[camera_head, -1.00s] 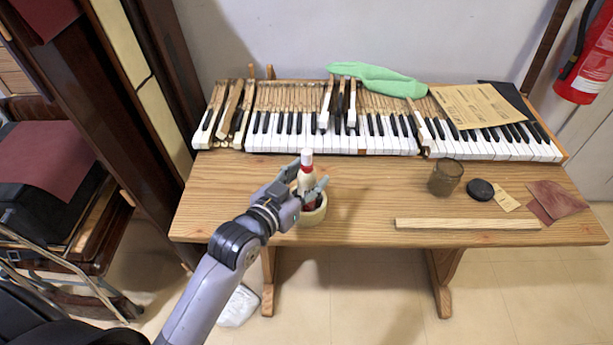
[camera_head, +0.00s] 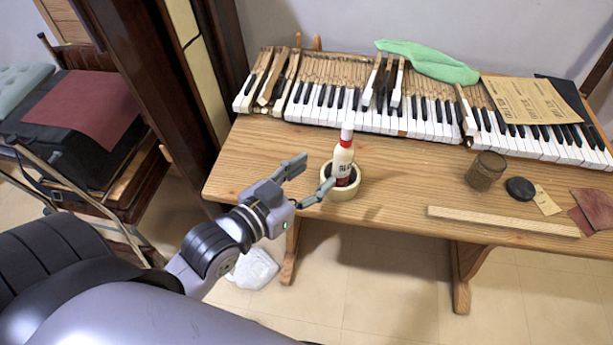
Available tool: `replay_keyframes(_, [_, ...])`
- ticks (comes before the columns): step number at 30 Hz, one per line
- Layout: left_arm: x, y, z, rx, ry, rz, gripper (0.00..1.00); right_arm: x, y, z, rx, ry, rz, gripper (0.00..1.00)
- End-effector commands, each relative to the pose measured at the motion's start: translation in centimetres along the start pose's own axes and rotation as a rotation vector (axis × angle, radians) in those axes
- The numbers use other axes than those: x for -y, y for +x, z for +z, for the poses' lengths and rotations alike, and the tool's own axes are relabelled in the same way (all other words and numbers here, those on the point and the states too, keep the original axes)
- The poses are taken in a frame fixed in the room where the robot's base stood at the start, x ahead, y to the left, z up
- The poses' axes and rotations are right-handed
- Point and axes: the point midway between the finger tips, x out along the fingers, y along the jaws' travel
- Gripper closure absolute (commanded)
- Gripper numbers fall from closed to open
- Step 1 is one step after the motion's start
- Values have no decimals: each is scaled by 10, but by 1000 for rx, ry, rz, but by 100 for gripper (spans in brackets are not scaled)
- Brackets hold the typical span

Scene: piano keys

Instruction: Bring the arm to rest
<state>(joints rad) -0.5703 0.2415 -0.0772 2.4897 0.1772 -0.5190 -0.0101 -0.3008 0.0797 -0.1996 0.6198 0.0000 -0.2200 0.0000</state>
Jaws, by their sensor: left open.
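My left gripper (camera_head: 312,178) is open and empty at the front left edge of the wooden table. Its two fingers point right, toward a white-capped glue bottle (camera_head: 343,158), and are apart from it. The bottle stands upright inside a roll of tape (camera_head: 343,190) on the table; its base is hidden by the roll. My left arm comes in from the lower left. My right gripper is not in view.
The table (camera_head: 400,185) holds a piano keyboard (camera_head: 430,122) with a green cloth (camera_head: 428,62) at the back. A glass jar (camera_head: 485,171), a dark round lid (camera_head: 520,188) and a wooden strip (camera_head: 500,221) lie to the right. A dark cabinet stands at left.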

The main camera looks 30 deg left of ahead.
Motion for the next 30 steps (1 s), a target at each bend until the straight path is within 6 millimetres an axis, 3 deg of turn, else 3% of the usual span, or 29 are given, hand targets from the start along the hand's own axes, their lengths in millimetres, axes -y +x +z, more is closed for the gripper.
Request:
replay_keyframes(6, [0,-10,-1,0,1,0,51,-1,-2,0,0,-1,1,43])
replay_keyframes(23, [0,-10,3,13,0,-1,51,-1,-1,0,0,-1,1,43])
replay_keyframes(26, [0,-10,20,88,0,-8,51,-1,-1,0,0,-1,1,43])
replay_keyframes(30, [-1,-18,72,325,-3,-29,51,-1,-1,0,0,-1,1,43])
